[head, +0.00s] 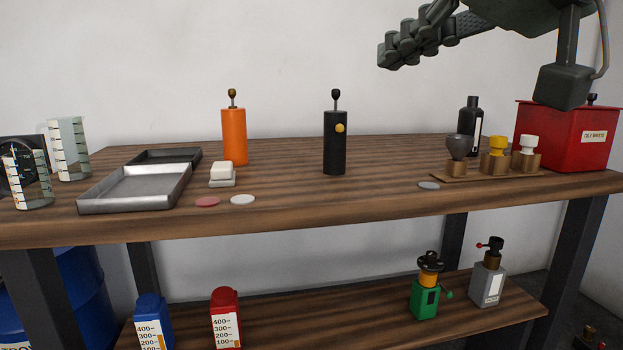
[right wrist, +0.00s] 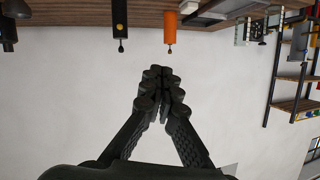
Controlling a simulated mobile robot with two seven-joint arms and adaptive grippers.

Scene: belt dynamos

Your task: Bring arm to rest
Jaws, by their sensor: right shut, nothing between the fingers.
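My right gripper (head: 392,55) is at the upper right in the head view, raised above the wooden workbench (head: 330,218) and pointing left. In the right wrist view my right gripper (right wrist: 163,80) has its fingers together with nothing between them, against the plain wall. The wrist picture is upside down, with the bench along its top edge. The right gripper touches none of the bench objects. My left gripper is in neither view.
An orange cylinder (head: 234,137), a black cylinder (head: 335,142) and a dark bottle (head: 469,117) stand on the bench. A red bin (head: 562,140) is at right, below my arm. Metal trays (head: 135,189) and glass beakers (head: 68,150) are at left. The lower shelf (head: 300,316) holds several containers.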

